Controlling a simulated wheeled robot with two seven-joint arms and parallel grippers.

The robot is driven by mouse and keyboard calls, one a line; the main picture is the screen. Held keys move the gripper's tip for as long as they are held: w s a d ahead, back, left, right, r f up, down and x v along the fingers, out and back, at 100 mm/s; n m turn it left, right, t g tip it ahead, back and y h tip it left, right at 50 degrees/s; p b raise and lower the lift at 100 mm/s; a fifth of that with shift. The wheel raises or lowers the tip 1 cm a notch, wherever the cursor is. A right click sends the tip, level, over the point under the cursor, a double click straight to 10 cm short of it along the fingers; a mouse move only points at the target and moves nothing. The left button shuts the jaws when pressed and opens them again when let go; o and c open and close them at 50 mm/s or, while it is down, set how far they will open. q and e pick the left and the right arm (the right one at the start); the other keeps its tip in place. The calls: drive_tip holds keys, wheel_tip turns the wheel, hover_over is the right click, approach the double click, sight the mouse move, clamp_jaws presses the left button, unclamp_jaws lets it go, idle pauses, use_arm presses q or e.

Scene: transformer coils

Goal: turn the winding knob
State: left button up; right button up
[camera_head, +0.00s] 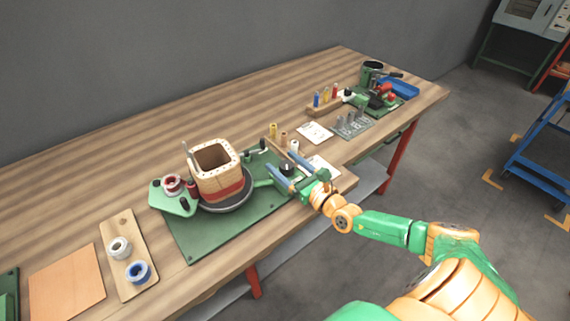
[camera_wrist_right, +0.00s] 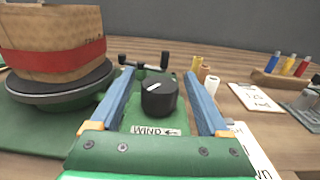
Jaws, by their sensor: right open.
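The black winding knob (camera_wrist_right: 159,96) stands on a green base behind a label reading "WIND" with an arrow. It has a white pointer mark on top. In the head view the knob (camera_head: 287,168) shows between the fingers of my right gripper (camera_head: 283,170). In the right wrist view my right gripper (camera_wrist_right: 163,90) is open, with one blue finger on each side of the knob and a gap on both sides. A square wooden coil former (camera_head: 218,172) with a red band sits on a black turntable (camera_head: 228,203) to the left. My left gripper is not in view.
A green plate (camera_head: 200,242) carries the winder on the wooden bench. A small crank (camera_wrist_right: 146,64) stands behind the knob. Bobbins (camera_wrist_right: 207,80) and a paper card (camera_wrist_right: 254,97) lie to the right. A board with spools (camera_head: 120,273) lies at the left.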

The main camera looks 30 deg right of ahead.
drive_tip(key=shift+s, duration=0.15)
clamp_jaws()
drive_tip(key=m+h+p, duration=0.2)
drive_tip(key=h+p, duration=0.1)
drive_tip(key=shift+r, duration=0.3)
drive_tip(key=m+h+p, duration=0.1)
drive_tip(key=m+h, duration=0.1)
drive_tip(key=h, duration=0.1)
drive_tip(key=shift+f+g+p, duration=0.1)
drive_tip(key=shift+g+p, duration=0.2)
drive_tip(key=shift+p, duration=0.05)
drive_tip(key=m+h, duration=0.1)
drive_tip(key=h, duration=0.1)
drive_tip(key=shift+f+m+g+h, duration=0.15)
drive_tip(key=shift+m+g+h, duration=0.25)
drive_tip(key=m+g+h, duration=0.1)
drive_tip(key=h, duration=0.1)
drive_tip(key=shift+f+m+h, duration=0.15)
drive_tip(key=shift+m+h, duration=0.15)
drive_tip(key=shift+m, duration=0.1)
drive_tip(key=m+g+h+b, duration=0.2)
drive_tip(key=g+h, duration=0.1)
drive_tip(key=shift+d+m, duration=0.1)
drive_tip(key=shift+m, duration=0.3)
drive_tip(key=shift+m+g+h+b, duration=0.7)
drive_tip(key=shift+g+h+b, duration=0.05)
drive_tip(key=shift+g+h, duration=0.15)
drive_tip(key=shift+r, duration=0.2)
